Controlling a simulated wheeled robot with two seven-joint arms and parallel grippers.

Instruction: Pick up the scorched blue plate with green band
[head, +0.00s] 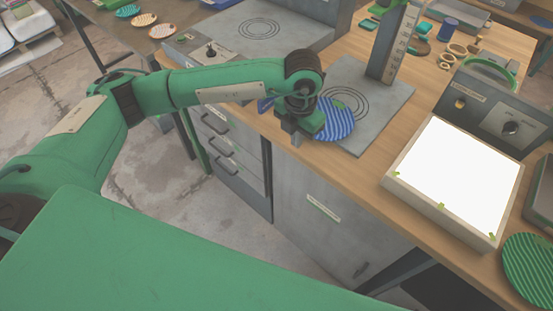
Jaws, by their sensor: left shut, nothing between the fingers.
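A blue plate with pale stripes (336,122) lies at the front edge of the grey press base, partly hidden behind my left gripper. A small green mark shows near its top; I cannot make out a full green band or scorching. A darker blue edge (265,104) shows left of the gripper; I cannot tell if it belongs to the same plate. My left gripper (295,138) is shut and empty, pointing down in front of the plate at the counter's front edge. I cannot tell if it touches the plate. My right gripper is not in view.
The press column with a scale (395,45) rises behind the plate. A glowing white light panel (455,178) sits to the right, with a green striped plate (530,268) at the lower right. A hotplate (260,30) stands behind my arm. Small plates (145,19) lie at upper left.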

